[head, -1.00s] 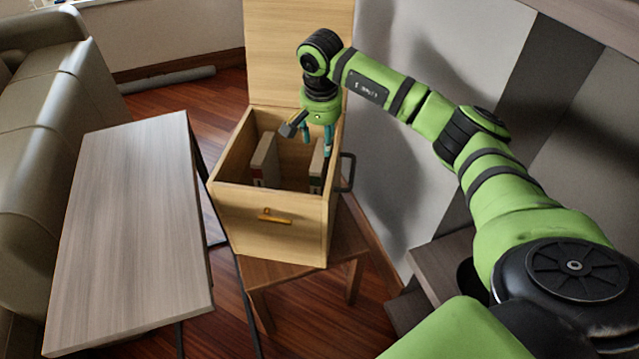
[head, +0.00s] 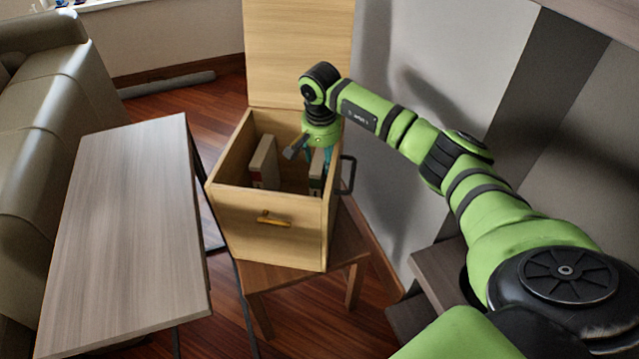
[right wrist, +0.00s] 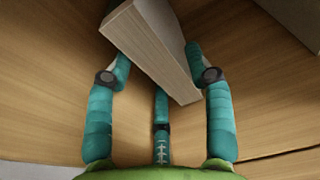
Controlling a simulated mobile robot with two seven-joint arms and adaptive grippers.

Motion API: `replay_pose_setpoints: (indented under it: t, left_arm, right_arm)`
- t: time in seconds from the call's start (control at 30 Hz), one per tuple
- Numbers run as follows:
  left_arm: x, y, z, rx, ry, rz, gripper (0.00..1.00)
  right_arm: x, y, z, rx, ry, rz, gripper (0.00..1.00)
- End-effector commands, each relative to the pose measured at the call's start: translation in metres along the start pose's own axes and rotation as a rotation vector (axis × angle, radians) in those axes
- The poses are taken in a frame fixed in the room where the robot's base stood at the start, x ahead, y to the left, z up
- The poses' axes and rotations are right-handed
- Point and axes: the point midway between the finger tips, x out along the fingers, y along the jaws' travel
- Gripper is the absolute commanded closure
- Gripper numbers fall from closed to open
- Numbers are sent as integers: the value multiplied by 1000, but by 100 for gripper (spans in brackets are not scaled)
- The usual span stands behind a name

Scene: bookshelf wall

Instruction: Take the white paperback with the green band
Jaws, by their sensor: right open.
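A white book with a dark green band (head: 316,184) stands upright inside the wooden box, by its right wall. Its cover is partly hidden by my gripper and the box front. My right gripper (head: 320,155) is open and lowered into the box at the top of this book. In the right wrist view, the pale page block (right wrist: 165,50) of a book lies between the spread teal fingers of the gripper (right wrist: 158,62). The fingers are on either side of it; I cannot tell whether they touch it. My left gripper is not in view.
A second pale book with a red band (head: 263,165) stands at the left in the box. The box (head: 240,222) has a raised lid (head: 298,50) behind and sits on a small wooden stool (head: 300,278). A bare grey-wood table (head: 130,230) stands to the left.

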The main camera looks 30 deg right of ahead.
Motion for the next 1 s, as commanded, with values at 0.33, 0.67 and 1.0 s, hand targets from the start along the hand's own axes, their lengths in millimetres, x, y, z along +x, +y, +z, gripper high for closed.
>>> replay_pose_setpoints:
  t: [0.33, 0.67, 1.0]
  left_arm:
    - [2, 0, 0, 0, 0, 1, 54]
    - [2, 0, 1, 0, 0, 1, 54]
    - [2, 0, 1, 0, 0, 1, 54]
  right_arm:
    - [4, 0, 0, 1, 0, 0, 47]
    - [4, 0, 0, 1, 0, 0, 47]
    - [4, 0, 0, 1, 2, -2, 100]
